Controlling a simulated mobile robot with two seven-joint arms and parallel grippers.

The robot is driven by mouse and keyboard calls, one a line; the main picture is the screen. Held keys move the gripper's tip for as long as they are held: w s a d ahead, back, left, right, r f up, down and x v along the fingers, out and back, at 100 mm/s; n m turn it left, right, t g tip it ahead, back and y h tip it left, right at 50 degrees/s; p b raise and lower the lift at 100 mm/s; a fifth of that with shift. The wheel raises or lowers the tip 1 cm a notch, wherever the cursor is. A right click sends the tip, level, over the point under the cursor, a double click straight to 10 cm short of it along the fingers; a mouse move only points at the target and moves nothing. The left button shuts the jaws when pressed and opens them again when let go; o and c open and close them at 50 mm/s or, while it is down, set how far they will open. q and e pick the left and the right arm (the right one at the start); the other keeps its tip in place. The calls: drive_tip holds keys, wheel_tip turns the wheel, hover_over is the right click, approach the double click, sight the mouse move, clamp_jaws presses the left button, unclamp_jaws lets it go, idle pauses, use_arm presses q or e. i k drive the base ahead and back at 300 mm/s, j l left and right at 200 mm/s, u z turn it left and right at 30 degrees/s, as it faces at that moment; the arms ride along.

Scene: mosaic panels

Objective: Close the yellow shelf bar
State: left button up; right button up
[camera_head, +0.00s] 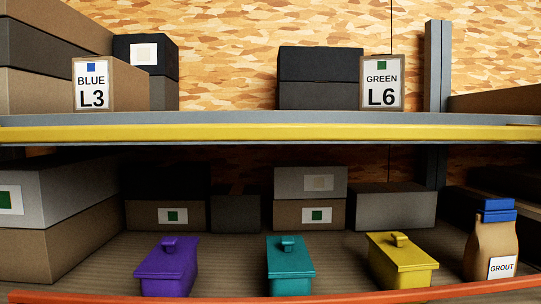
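The yellow shelf bar (270,133) runs across the whole width of the view, along the front edge of the upper shelf. It lies just below a grey shelf edge (270,117) and looks nearly level. Both its ends run to or past the picture's sides, so I cannot see how they are held. Neither of my grippers is in view.
The upper shelf holds boxes with BLUE L3 (92,88) and GREEN L6 (381,84) signs. Below stand purple (168,268), teal (290,270) and yellow (402,265) lidded bins, a GROUT bag (492,245) and several boxes. An orange bar (270,298) crosses the bottom.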

sight(148, 133)
drive_tip(key=k+j, duration=0.2)
drive_tip(key=k, duration=0.2)
drive_tip(key=k+j, duration=0.45)
drive_tip(key=k, duration=0.3)
